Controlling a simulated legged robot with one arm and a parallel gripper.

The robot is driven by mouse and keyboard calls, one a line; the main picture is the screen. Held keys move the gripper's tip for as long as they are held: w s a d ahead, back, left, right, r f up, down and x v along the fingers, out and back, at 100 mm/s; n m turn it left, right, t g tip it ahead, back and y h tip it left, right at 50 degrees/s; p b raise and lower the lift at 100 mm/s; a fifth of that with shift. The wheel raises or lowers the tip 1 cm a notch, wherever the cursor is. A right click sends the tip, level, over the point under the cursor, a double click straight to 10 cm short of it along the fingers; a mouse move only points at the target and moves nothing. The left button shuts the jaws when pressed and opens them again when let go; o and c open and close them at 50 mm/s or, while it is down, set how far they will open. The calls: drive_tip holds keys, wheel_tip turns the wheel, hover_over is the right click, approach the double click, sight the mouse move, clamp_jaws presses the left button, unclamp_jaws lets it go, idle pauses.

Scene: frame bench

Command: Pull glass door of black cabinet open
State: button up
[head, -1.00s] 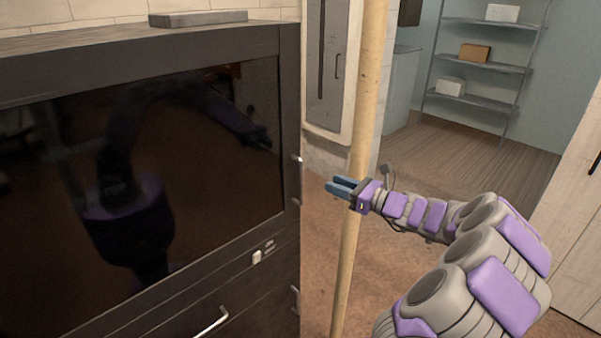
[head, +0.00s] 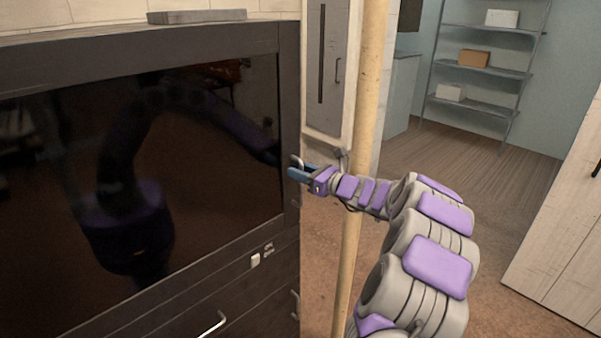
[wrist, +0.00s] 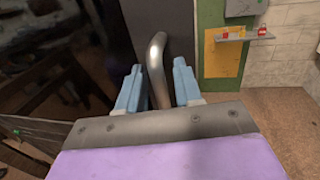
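The black cabinet (head: 288,120) stands on the left in the head view. Its dark glass door (head: 130,170) looks shut and reflects my arm. A metal handle (head: 296,161) sits on the cabinet's right side, at the edge of the glass door; the handle (wrist: 157,68) also shows in the wrist view as a curved bar. My gripper (head: 296,171) is at this handle. In the wrist view my gripper (wrist: 158,88) is open, with one blue finger on each side of the handle. I cannot tell whether either finger touches it.
A wooden pole (head: 366,120) stands right behind my forearm. A drawer with a handle (head: 213,324) is below the glass door. Shelves (head: 480,69) stand at the back right.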

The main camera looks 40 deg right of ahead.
drive_tip(key=shift+d, duration=0.25)
drive_tip(key=shift+c, duration=0.5)
drive_tip(key=shift+a, duration=0.25)
clamp_jaws()
drive_tip(key=shift+r, duration=0.1)
drive_tip(key=shift+s+d, duration=0.1)
drive_tip(key=shift+s, duration=0.05)
